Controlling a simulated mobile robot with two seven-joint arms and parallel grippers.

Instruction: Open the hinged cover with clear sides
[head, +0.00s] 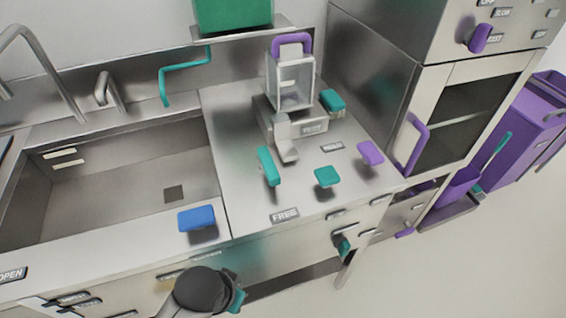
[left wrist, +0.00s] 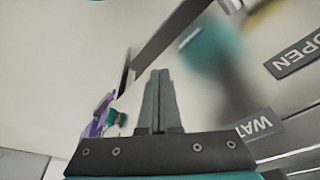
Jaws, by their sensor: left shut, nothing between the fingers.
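The hinged cover (head: 291,84) is a box with clear sides in a pale frame, with a purple handle (head: 292,42) on top. It stands at the back of the steel counter and looks closed over a metal base (head: 292,122). My left arm shows low in the head view, in front of the counter and well away from the cover. In the left wrist view my left gripper (left wrist: 160,76) has its two dark fingers together, with nothing between them. The cover is not recognisable in that view. My right gripper is in neither view.
A sink (head: 120,180) with taps lies to the left. Teal, purple and blue handles (head: 197,218) stand along the counter. A steel cabinet (head: 425,120) is to the right, with purple bins (head: 525,125) beyond. A green container (head: 233,14) sits on a shelf above.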

